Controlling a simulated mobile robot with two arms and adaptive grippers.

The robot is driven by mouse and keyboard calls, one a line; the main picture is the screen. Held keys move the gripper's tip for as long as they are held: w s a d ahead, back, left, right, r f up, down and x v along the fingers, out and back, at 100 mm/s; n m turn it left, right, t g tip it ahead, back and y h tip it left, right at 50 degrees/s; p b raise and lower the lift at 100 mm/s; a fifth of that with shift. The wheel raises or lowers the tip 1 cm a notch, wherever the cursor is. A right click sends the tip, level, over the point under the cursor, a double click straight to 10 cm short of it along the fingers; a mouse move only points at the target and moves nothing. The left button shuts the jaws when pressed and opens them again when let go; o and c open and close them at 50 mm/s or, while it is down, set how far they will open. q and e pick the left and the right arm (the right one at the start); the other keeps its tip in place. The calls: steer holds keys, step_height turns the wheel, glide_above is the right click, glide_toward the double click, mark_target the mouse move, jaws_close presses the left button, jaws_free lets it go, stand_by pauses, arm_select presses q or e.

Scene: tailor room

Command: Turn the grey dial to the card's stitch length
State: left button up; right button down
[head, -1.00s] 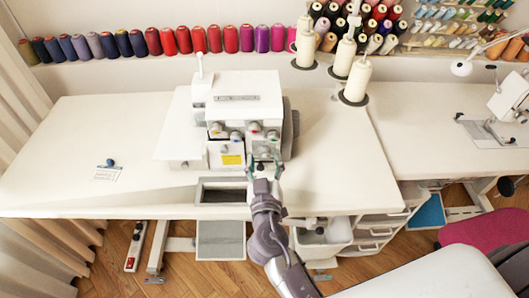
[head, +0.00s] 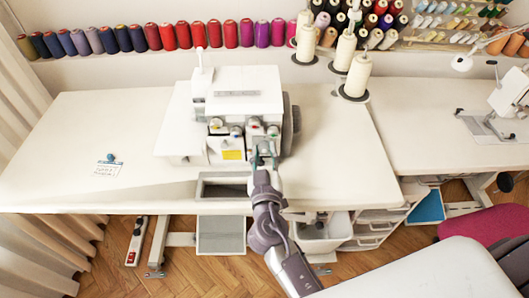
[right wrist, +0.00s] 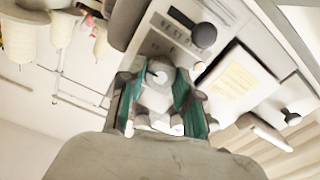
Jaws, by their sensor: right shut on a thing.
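The white overlock sewing machine (head: 245,95) stands on the white table. My right gripper (head: 264,152) reaches its lower right front, where the arm hides most of the dial in the head view. In the right wrist view, my right gripper's teal fingers (right wrist: 160,100) are shut on the grey dial (right wrist: 159,75), one on each side. A dark mark shows on the dial's face; its setting is too blurred to read. The small white card (head: 105,171), with a blue knob at its top, is on the table at left. Its writing is too small to read. My left gripper is out of view.
A dark knob (right wrist: 204,35) and a yellow label (head: 232,155) are on the machine near the dial. A recessed tray (head: 222,187) lies below the machine's front. Cream thread cones (head: 357,76) stand behind at right. The table's left side is mostly clear.

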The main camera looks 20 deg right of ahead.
steer(key=n+b, duration=0.1)
steer(key=n, duration=0.2)
steer(key=shift+n, duration=0.4)
steer(key=n, duration=0.4)
steer(key=n+p, duration=0.1)
steer(key=n, duration=0.4)
steer(key=n+p, duration=0.1)
steer(key=n, duration=0.3)
steer(key=shift+f+n+p, duration=0.1)
steer(key=shift+n+p, duration=0.2)
steer(key=c, duration=0.8)
jaws_free()
